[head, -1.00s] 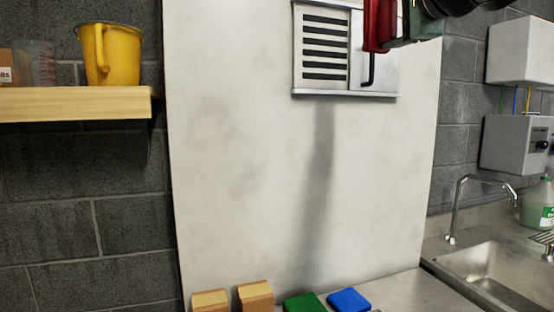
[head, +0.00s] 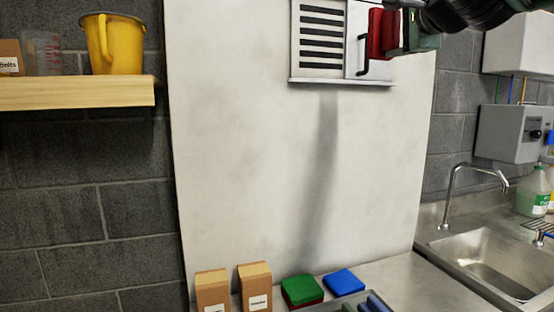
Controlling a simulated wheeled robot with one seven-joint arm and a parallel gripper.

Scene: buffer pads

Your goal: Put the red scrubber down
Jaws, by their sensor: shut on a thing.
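The red scrubber (head: 376,34) is at the top of the head view, held upright in the air in front of the wall vent. My gripper (head: 392,32) comes in from the upper right and is shut on it. Its fingers are partly hidden by the scrubber and the dark wrist. Below on the counter, a green pad (head: 302,287) lies on top of a red one (head: 312,302). A blue pad (head: 344,281) lies to their right.
Two cardboard boxes (head: 212,289) (head: 254,285) stand left of the pads. A tray with dark rolls (head: 375,302) is cut off at the bottom edge. The sink (head: 490,266) and tap (head: 452,205) are at the right. Bare counter (head: 400,278) lies between.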

